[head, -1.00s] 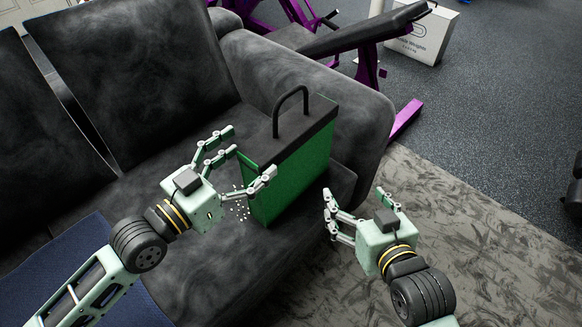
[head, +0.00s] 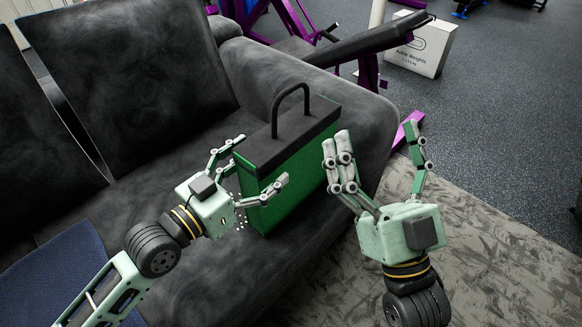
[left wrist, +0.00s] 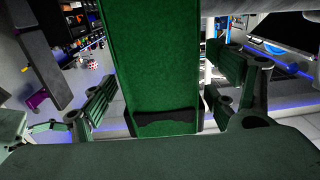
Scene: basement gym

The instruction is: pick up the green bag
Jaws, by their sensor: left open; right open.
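The green bag (head: 294,178) stands upright on the dark couch seat, against the couch arm. It has a black top and a black loop handle (head: 291,103). My left gripper (head: 256,172) is open at the bag's narrow left end, its fingers on either side of that end. In the left wrist view the bag's green end (left wrist: 150,60) stands between the open fingers, and I cannot tell if they touch it. My right gripper (head: 382,155) is open and empty, to the right of the bag, with its fingers pointing up. Part of the bag's left end is hidden by my left fingers.
The couch arm (head: 350,112) rises behind and right of the bag. A blue cloth (head: 62,275) lies on the seat at left. A purple-framed bench (head: 370,42) and a white weights box (head: 422,50) stand beyond. Open floor (head: 500,130) lies right.

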